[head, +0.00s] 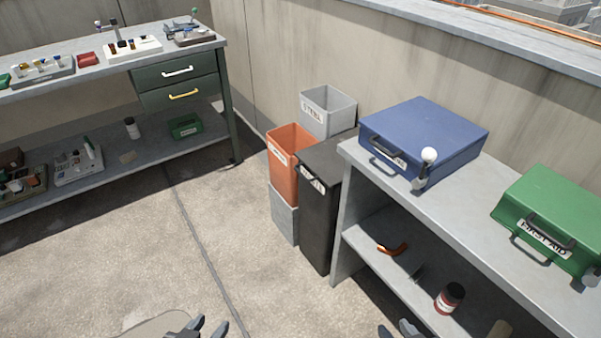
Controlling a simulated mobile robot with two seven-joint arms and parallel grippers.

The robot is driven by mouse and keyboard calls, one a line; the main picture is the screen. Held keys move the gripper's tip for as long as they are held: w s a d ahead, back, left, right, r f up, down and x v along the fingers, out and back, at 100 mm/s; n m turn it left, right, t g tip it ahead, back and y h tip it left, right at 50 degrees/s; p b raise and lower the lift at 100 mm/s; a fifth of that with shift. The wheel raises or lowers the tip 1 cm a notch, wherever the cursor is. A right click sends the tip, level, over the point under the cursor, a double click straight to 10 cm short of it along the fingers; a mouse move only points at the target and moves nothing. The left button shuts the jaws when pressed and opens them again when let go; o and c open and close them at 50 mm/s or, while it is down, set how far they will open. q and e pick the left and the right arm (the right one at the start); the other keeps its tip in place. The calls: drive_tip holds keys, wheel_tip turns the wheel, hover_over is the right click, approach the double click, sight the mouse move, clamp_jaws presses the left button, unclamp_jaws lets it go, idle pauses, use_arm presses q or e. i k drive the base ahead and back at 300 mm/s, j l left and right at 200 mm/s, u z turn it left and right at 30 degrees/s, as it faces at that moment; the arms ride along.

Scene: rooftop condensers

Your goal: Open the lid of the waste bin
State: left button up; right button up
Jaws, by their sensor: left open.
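The waste bin (320,218) is a tall black bin with a partly readable white label near the top of its front. It stands on the floor against the left end of the right-hand bench. Its dark lid (335,155) lies flat and looks closed. My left gripper (208,328) is open and empty at the bottom edge, well in front of and apart from the bin. My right gripper (395,329) shows only its fingertips at the bottom edge. The tips are apart with nothing between them.
An orange bin (283,160) and a grey bin (341,112) stand close beside and behind the waste bin. The right bench (440,205) carries a blue case (425,135) and a green first aid case (550,215). Open floor (130,245) lies at the left.

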sight(322, 159)
drive_tip(key=i+j, duration=0.35)
drive_tip(key=i+j+z, duration=0.1)
drive_tip(key=i+j, duration=0.25)
drive_tip(key=j, duration=0.2)
drive_tip(key=i+j, duration=0.35)
drive_tip(key=j, duration=0.15)
drive_tip(key=i+j+z, duration=0.1)
drive_tip(key=i+j, duration=0.2)
drive_tip(key=j, duration=0.2)
